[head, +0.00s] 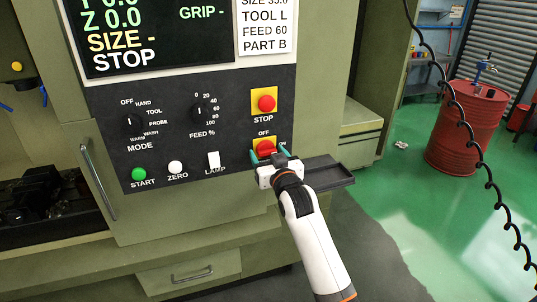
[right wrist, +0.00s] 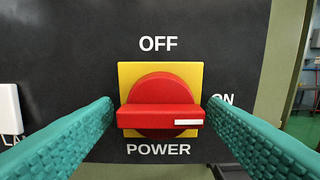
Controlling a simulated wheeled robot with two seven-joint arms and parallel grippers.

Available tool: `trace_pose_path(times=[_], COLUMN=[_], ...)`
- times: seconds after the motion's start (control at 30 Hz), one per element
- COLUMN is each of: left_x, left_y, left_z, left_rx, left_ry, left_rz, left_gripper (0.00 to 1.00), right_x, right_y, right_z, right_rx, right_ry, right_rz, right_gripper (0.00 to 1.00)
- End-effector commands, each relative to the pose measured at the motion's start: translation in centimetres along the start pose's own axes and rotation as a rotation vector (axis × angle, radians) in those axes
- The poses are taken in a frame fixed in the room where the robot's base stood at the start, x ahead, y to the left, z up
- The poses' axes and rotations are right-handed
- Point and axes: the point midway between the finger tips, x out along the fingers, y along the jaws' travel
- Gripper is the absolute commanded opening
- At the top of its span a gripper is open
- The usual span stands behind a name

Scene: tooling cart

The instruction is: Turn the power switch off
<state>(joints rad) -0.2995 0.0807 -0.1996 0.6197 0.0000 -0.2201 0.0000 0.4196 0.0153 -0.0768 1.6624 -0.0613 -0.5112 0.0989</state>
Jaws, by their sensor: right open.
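The power switch (right wrist: 160,105) is a red rotary knob on a yellow plate, below OFF and above POWER, with ON at its right. In the right wrist view its grip bar lies level, with the white mark at the right end, towards ON. In the head view the switch (head: 265,147) is at the panel's lower right, partly hidden by my right gripper. My right gripper (head: 270,157) is open, with one teal finger on each side of the knob. In the right wrist view, dark gaps show between the fingers (right wrist: 160,118) and the bar's ends. My left gripper is not in view.
A red STOP button (head: 266,103) on a yellow plate sits just above the switch. A white LAMP switch (head: 213,160) is to the left. A dark shelf (head: 330,174) juts out at the right, close to my gripper. A black coiled cable (head: 462,120) hangs further right.

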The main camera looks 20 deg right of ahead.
Motion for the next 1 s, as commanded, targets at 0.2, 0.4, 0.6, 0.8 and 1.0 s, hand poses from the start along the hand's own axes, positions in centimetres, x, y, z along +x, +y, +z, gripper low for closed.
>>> trace_pose_path(times=[0.2,0.4,0.6,0.8,1.0], left_x=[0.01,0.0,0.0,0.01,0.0], left_y=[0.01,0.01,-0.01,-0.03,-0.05], left_z=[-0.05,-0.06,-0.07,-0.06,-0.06], left_rx=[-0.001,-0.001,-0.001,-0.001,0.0], left_ry=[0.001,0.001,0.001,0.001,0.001], left_rz=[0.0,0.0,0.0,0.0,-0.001], left_gripper=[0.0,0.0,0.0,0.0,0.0], right_x=[-0.02,-0.03,-0.03,-0.03,-0.03], right_y=[0.01,0.0,-0.03,-0.07,-0.14], right_z=[0.0,-0.01,-0.03,-0.03,-0.03], right_rx=[0.0,-0.002,-0.042,-0.15,-0.321], right_ry=[0.0,0.0,0.001,0.001,0.001], right_rz=[0.0,0.0,0.0,0.0,0.0], right_gripper=[0.39,0.24,0.24,0.24,0.24])
